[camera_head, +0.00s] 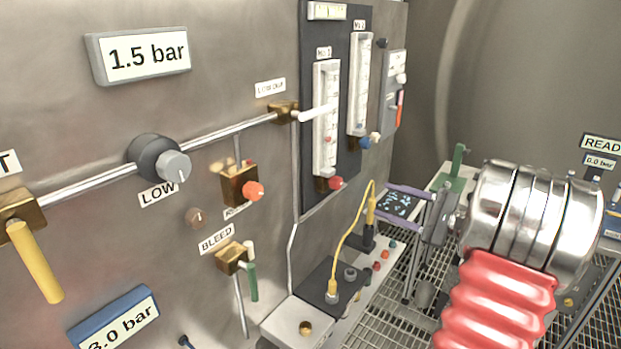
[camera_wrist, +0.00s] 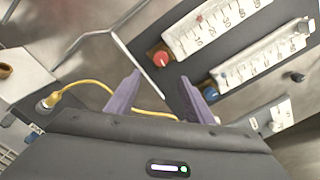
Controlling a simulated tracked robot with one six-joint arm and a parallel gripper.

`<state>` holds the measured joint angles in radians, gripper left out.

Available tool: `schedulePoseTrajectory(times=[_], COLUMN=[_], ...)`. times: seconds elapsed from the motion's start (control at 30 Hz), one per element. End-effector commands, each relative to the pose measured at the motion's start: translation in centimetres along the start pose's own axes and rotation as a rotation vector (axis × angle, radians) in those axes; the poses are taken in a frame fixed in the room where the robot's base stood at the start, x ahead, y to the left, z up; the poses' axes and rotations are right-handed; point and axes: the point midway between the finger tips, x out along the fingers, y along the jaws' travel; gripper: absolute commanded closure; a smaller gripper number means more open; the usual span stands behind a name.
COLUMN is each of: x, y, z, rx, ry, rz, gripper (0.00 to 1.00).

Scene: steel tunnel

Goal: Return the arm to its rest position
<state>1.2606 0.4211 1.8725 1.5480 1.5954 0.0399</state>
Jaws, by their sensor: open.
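My gripper (camera_head: 383,202) is open, its two purple fingers pointing left toward the panel wall. In the wrist view my gripper (camera_wrist: 160,76) shows spread fingers with nothing held between them. My arm, with a silver joint and red bellows, fills the lower right of the head view. A yellow cable (camera_head: 349,237) arches up close to the fingertips in the head view. In the wrist view the yellow cable (camera_wrist: 92,84) runs across, partly hidden by the fingers. I cannot tell whether it touches them.
Flowmeters (camera_head: 326,118) are on the wall behind the gripper. Valves with a yellow handle (camera_head: 34,262) and a green handle (camera_head: 252,282) stick out at left. A grey box (camera_head: 300,325) stands low in front. Grating floor (camera_head: 385,322) lies below.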

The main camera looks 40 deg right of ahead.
Motion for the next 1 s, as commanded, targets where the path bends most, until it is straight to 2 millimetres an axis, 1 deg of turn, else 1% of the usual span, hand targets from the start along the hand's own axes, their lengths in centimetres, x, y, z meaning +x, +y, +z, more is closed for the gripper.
schedulePoseTrajectory(times=[0.17,0.27,0.37,0.47,0.5,0.57,0.6,0.67,0.7,0.8,0.9,1.0], x=[0.0,0.0,-0.1,-0.3,-0.6,-1.0,-1.0,-0.8,-0.6,-0.2,0.1,0.2], y=[0.0,0.1,1.5,4.6,6.1,8.3,9.8,12.0,13.4,16.7,19.3,21.5], z=[0.0,-0.4,-1.4,-2.8,-3.1,-3.3,-3.0,-2.4,-1.8,-0.1,1.6,3.3], rx=[-0.001,-0.002,0.000,0.016,0.020,0.014,0.003,-0.022,-0.043,-0.114,-0.197,-0.289], ry=[0.000,0.015,0.054,0.106,0.129,0.165,0.184,0.206,0.218,0.238,0.249,0.252], rz=[0.000,0.003,0.051,0.137,0.182,0.256,0.312,0.402,0.463,0.616,0.753,0.877], gripper=[0.52,0.52,0.52,0.52,0.52,0.52,0.52,0.52,0.52,0.52,0.52,0.52])
